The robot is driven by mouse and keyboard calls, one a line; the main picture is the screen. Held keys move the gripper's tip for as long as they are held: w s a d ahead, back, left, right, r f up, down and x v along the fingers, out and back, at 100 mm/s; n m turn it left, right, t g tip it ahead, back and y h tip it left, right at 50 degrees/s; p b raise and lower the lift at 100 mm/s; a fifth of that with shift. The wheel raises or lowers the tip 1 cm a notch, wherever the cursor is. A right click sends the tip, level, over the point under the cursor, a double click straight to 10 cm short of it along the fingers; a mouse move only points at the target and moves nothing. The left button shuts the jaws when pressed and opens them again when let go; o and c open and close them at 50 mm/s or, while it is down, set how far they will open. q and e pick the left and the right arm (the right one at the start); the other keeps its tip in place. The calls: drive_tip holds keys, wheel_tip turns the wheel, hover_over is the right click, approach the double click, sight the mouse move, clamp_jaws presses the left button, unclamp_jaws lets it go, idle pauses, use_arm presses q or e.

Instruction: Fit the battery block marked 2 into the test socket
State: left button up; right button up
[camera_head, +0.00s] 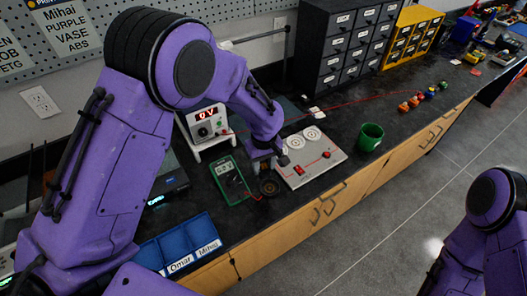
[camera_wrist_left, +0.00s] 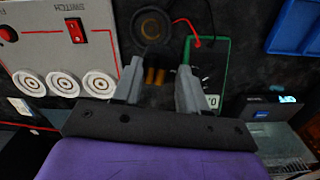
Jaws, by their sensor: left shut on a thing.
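My left gripper (camera_head: 264,160) points down over the bench, just behind a round dark piece with a brownish ring (camera_head: 269,187). In the left wrist view the gripper (camera_wrist_left: 158,78) is shut on a small dark block with copper-coloured cylinders (camera_wrist_left: 156,74), which looks like a battery block. I cannot read a number on it. The round piece (camera_wrist_left: 152,24) lies just beyond the fingertips in that view. I cannot tell whether it is the test socket, or whether the held block touches anything. My right arm shows at the lower right, but its gripper is out of view.
A white board with a red switch (camera_head: 326,155) and round pads lies right of the gripper. A green meter (camera_head: 231,181) lies left, with a power supply (camera_head: 208,124) behind. A green cup (camera_head: 370,137) stands farther right. Blue bins (camera_head: 178,246) sit at the front left.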

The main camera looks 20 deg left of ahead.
sight(269, 169)
use_arm(q)
drive_tip(key=d+n+p, duration=0.1)
drive_tip(key=n, duration=0.1)
drive_tip(key=n+p, duration=0.1)
drive_tip(key=shift+w+d+f+n, duration=0.1)
drive_tip(key=shift+d+f+n, duration=0.05)
drive_tip(key=shift+d+n, duration=0.25)
drive_tip(key=shift+d+f+n, duration=0.1)
drive_tip(key=shift+f+n, duration=0.25)
drive_tip(key=shift+n, duration=0.05)
use_arm(e)
wheel_tip(269, 169, up, 5)
use_arm(q)
drive_tip(key=shift+f+b, duration=0.45)
drive_tip(key=shift+f, duration=0.25)
wheel_tip(269, 169, down, 5)
drive_tip(key=b, duration=0.5)
drive_tip(key=shift+r, duration=0.1)
use_arm(e)
wheel_tip(269, 169, down, 6)
drive_tip(key=shift+f, duration=0.25)
use_arm(q)
drive_tip(key=shift+r+p, duration=0.15)
drive_tip(key=shift+p, duration=0.15)
use_arm(e)
drive_tip(key=shift+s+r, duration=0.1)
drive_tip(key=shift+r, duration=0.1)
drive_tip(key=shift+r, duration=0.15)
drive_tip(key=shift+r, duration=0.15)
